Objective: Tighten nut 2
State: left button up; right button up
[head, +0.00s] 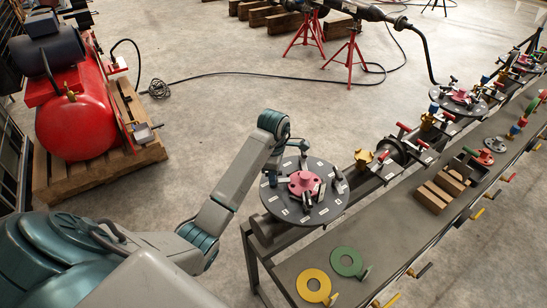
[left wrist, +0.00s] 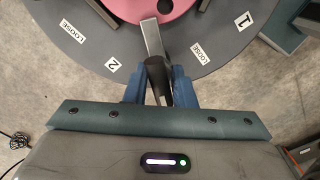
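A dark round flange (head: 288,207) with a pink hub (head: 303,183) and white labels is at the near end of the rig in the head view. In the left wrist view, the flange (left wrist: 215,62) shows labels "2" (left wrist: 111,65) and "1" (left wrist: 243,20), each with a "LOOSE" label. A metal lever with a dark grip (left wrist: 157,75) reaches out from the hub between them. My left gripper (left wrist: 160,85) has its blue fingers shut around the grip. In the head view, it (head: 302,150) is at the flange's far edge. The nuts are not clearly visible. My right gripper is out of view.
Yellow (head: 313,285) and green (head: 347,262) rings lie on the bench below the flange. Wooden blocks (head: 434,196), valves and a second flange (head: 459,100) stand farther along. A red compressor (head: 75,120) is at left. The floor between is mostly clear.

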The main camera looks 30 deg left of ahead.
pick_arm(q)
jog(key=n+p, duration=0.1)
jog(key=n, duration=0.2)
jog(key=shift+r, duration=0.1)
notch_tip(320, 180, up, 6)
jog(key=p, duration=0.5)
jog(key=shift+r+p, duration=0.45)
jog(key=shift+p, duration=0.1)
dwell(0.5)
